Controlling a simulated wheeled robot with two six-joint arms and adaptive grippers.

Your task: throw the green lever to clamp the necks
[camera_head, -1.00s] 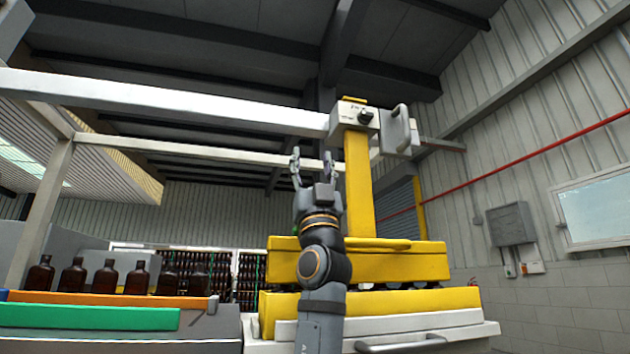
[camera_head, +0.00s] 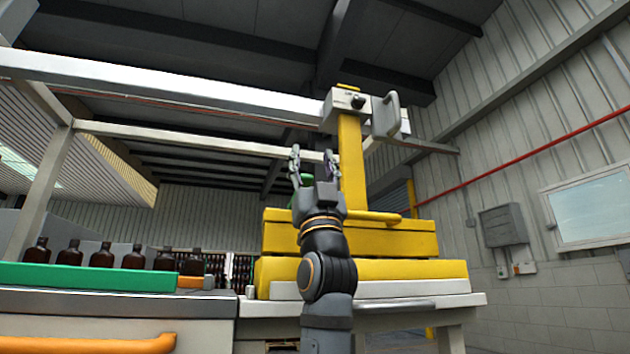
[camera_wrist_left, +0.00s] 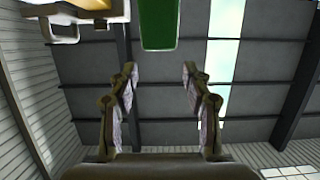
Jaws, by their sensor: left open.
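The green lever shows as a small green piece (camera_head: 306,179) behind my left gripper's fingers in the head view, mostly hidden. In the left wrist view a green bar (camera_wrist_left: 159,24), likely the lever's end, hangs at the top centre, beyond the fingertips and roughly in line with the gap between them. My left gripper (camera_head: 312,158) points upward in front of the yellow machine. Its fingers are spread and empty, as the left wrist view (camera_wrist_left: 159,72) also shows. The necks being clamped cannot be made out. My right gripper is out of view.
A yellow column (camera_head: 350,165) with a grey control box (camera_head: 345,108) rises just right of the gripper. Yellow blocks (camera_head: 400,237) lie behind the arm. Several amber bottles (camera_head: 133,257) stand at left, behind a green strip (camera_head: 90,277). A white beam (camera_head: 170,91) crosses overhead.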

